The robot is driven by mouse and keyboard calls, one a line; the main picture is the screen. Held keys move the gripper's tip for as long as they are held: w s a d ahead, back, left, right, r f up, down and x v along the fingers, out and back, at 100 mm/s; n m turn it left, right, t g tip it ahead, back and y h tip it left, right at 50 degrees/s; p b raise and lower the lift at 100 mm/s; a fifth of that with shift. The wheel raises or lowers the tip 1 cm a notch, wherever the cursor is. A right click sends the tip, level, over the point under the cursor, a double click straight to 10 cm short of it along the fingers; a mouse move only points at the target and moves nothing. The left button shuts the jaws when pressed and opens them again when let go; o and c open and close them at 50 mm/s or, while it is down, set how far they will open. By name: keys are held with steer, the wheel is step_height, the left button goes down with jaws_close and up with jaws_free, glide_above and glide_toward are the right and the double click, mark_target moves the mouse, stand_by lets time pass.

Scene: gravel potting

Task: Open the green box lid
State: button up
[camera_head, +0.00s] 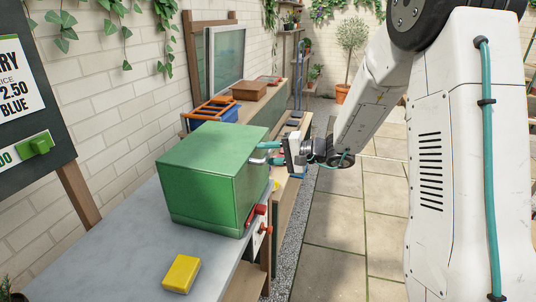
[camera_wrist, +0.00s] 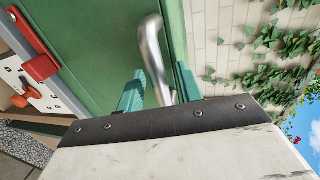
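The green box (camera_head: 212,178) stands on the grey bench top, and its lid looks shut. A curved metal handle (camera_head: 258,160) sticks out from its right-hand face near the top. My gripper (camera_head: 270,154) is at this handle, reaching in from the right. In the wrist view the handle (camera_wrist: 153,55) passes between the two teal fingers of my gripper (camera_wrist: 160,88). Gaps show between the handle and the fingers, so the gripper is open around it. The green face of the box (camera_wrist: 95,45) fills the upper left of the wrist view.
A yellow block (camera_head: 181,273) lies on the bench (camera_head: 110,262) in front of the box. A blue-and-orange crate (camera_head: 212,112) stands behind. The paved floor (camera_head: 335,235) to the right is clear.

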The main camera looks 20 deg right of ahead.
jaws_close()
steer(key=shift+r, duration=0.1)
